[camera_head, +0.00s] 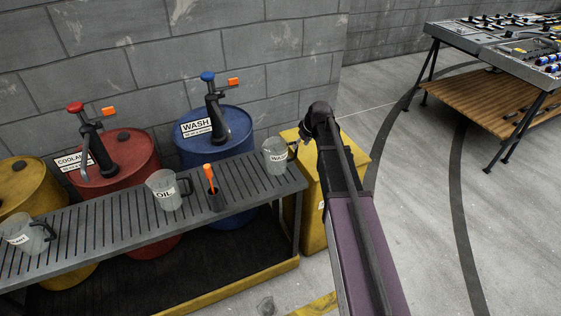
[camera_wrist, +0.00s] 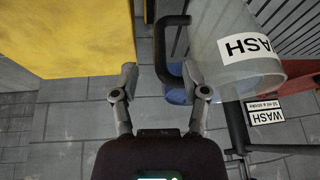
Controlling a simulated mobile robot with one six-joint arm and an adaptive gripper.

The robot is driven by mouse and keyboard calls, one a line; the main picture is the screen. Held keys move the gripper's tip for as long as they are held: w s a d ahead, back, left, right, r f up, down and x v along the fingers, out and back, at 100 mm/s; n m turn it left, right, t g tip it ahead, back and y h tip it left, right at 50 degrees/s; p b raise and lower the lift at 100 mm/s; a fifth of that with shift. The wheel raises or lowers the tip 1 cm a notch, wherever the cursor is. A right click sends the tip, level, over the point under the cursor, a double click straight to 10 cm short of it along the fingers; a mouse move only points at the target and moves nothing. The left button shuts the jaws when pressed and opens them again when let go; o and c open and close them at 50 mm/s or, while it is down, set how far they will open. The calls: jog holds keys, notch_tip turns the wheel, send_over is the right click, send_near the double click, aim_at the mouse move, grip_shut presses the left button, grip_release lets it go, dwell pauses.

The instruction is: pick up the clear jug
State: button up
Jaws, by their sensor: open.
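Several see-through grey jugs with black handles stand along the slatted rack (camera_head: 100,222). The one labelled WASH (camera_head: 275,157) is upright at the rack's right end, nearest my gripper (camera_head: 297,137). In the wrist view this WASH jug (camera_wrist: 245,50) fills the upper right, with its handle toward my gripper (camera_wrist: 162,78). My fingers are apart, and the handle's outer bar lies between them in the picture. The right finger overlaps the handle opening; I cannot tell whether it touches. The OIL jug (camera_head: 166,190) stands mid-rack, and another jug (camera_head: 25,236) stands at the left.
Behind the rack are a blue WASH drum (camera_head: 225,128), a red COOLANT drum (camera_head: 125,160) and a yellow drum (camera_head: 22,185), the first two with pumps. A yellow cabinet (camera_head: 315,215) stands close under my arm. An orange-handled tool sits in a dark holder (camera_head: 216,200).

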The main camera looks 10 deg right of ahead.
aim_at(296, 155)
jog(key=shift+w+f, duration=0.1)
jog(key=shift+f, duration=0.25)
jog(key=shift+b+x, duration=2.5)
jog(key=shift+x, duration=0.05)
grip_shut()
